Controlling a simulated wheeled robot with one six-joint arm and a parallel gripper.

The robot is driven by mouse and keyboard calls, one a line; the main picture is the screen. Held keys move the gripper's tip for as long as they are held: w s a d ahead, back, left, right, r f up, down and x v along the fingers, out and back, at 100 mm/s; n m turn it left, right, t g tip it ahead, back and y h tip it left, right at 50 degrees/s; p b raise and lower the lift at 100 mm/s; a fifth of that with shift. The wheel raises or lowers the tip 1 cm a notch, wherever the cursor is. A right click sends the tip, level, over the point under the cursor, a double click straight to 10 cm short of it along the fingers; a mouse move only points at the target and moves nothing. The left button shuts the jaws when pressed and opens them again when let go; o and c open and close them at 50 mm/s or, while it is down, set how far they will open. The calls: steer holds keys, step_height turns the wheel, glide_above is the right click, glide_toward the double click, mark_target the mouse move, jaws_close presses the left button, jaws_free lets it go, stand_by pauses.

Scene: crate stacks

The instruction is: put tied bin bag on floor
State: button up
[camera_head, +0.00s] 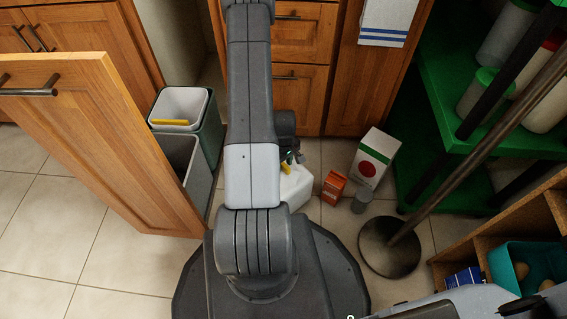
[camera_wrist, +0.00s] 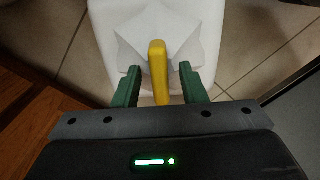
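A white bin bag (camera_head: 294,188) with a yellow tie stands on or just above the tiled floor (camera_head: 330,215), partly hidden by my arm in the head view. In the wrist view the bag (camera_wrist: 110,30) is directly ahead, with the yellow tie (camera_wrist: 158,65) upright in the middle. My gripper (camera_wrist: 158,75) has its two green fingers on either side of the tie. A gap shows between the tie and each finger, so the gripper is open. In the head view the fingers are mostly hidden behind the arm.
A pull-out cabinet door (camera_head: 90,130) stands open at left, with a lined bin (camera_head: 180,105) and a grey bin (camera_head: 190,165) behind it.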

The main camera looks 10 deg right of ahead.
step_height(320, 180, up, 12)
steer(key=p, duration=0.4)
